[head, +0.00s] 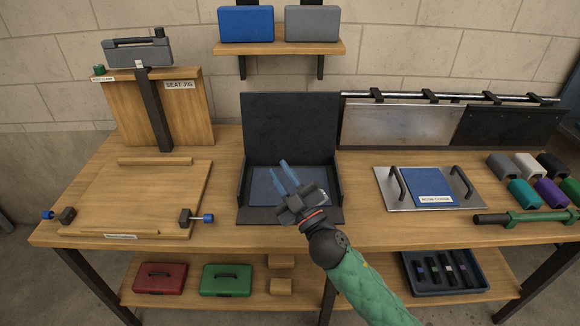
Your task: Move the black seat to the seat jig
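A black open-fronted piece with a tall back panel (289,122) and low sides stands at the middle of the bench. A flat dark-blue pad lies inside it. I cannot tell whether this piece is the black seat or a holder for it. The seat jig (148,195) is at the left, a wooden bed with a labelled upright board. Its bed is empty. My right gripper (279,168) is over the black piece, its two bluish fingers apart with nothing between them. Its body hides part of the pad and the front right. My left gripper is not in view.
A grey clamp (137,52) tops the jig's board on a dark post. Blue (245,24) and grey (313,23) blocks sit on the wall shelf. A metal plate with handles (390,190) and a green bar (525,217) lie at the right. Bench between jig and black piece is clear.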

